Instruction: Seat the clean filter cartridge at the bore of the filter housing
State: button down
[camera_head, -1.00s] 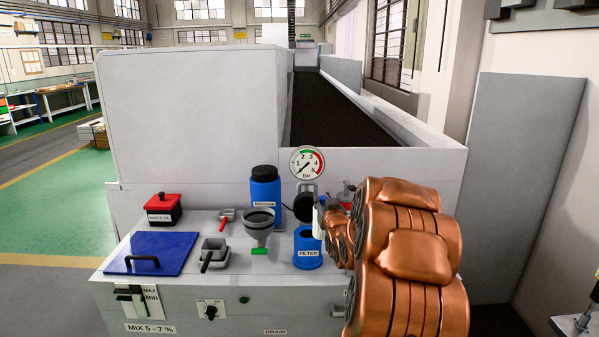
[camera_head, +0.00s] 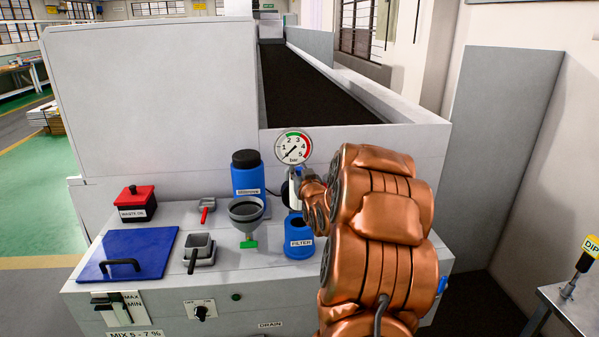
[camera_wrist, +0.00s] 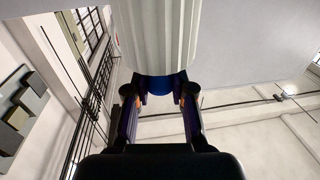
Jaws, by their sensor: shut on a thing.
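The filter housing (camera_head: 299,243) is a blue cylinder labelled FILTER with a dark round bore on top, standing on the grey machine top. The white pleated filter cartridge (camera_wrist: 158,38) fills the upper middle of the wrist view, with a blue end at my gripper. My gripper (camera_wrist: 160,88) is shut on that end, one finger on each side. In the head view the cartridge (camera_head: 295,187) shows as a pale upright strip above and behind the housing's top, apart from it in the picture. My copper arm hides most of my gripper there.
A grey funnel (camera_head: 246,211) stands left of the housing, with a blue bottle (camera_head: 246,176) behind it. A pressure gauge (camera_head: 293,148) is above.

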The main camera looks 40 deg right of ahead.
jog(key=shift+s+f+b, duration=0.1)
jog(key=shift+f+b, duration=0.05)
jog(key=shift+b, duration=0.3)
jog(key=shift+f, duration=0.2)
jog(key=shift+f+b, duration=1.7)
jog(key=shift+f, duration=0.5)
jog(key=shift+b, duration=1.3)
